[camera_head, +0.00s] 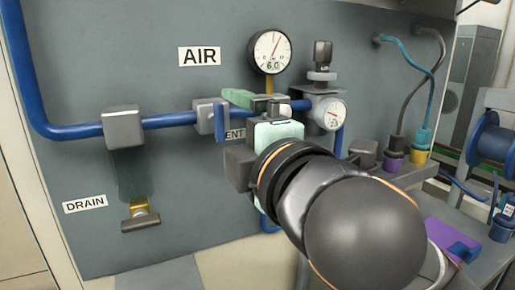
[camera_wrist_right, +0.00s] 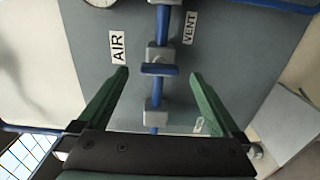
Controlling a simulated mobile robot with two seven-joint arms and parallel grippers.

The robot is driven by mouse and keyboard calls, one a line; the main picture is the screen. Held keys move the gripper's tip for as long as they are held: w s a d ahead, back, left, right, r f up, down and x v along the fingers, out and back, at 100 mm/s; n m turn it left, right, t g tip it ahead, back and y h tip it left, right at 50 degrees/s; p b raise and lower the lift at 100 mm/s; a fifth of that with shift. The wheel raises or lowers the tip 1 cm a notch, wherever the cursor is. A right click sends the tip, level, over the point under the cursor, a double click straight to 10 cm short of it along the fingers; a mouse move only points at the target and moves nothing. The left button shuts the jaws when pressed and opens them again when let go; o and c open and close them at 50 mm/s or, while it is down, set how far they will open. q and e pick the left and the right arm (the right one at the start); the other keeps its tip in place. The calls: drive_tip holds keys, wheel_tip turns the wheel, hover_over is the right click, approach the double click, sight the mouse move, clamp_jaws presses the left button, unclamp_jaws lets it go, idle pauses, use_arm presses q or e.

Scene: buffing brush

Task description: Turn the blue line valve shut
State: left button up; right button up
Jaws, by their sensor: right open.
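The blue line is a blue pipe (camera_head: 75,131) running across the grey panel. Its valve has a grey body (camera_wrist_right: 160,53) and a blue bar handle (camera_wrist_right: 160,70), which lies crosswise to the pipe. In the head view one green finger shows above the pipe; the other is mostly hidden by my wrist. My left gripper is in neither view.
A pressure gauge (camera_head: 271,52) stands above the pipe, and a regulator with a small gauge (camera_head: 331,113) is just right of my gripper. A drain fitting (camera_head: 139,215) hangs lower left. Plugged cables (camera_head: 421,140) and a blue reel (camera_head: 491,146) are at the right.

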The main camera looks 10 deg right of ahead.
drive_tip(key=b+v, duration=0.2)
drive_tip(key=v, duration=0.6)
drive_tip(key=shift+s, duration=0.25)
drive_tip(key=shift+d, duration=0.1)
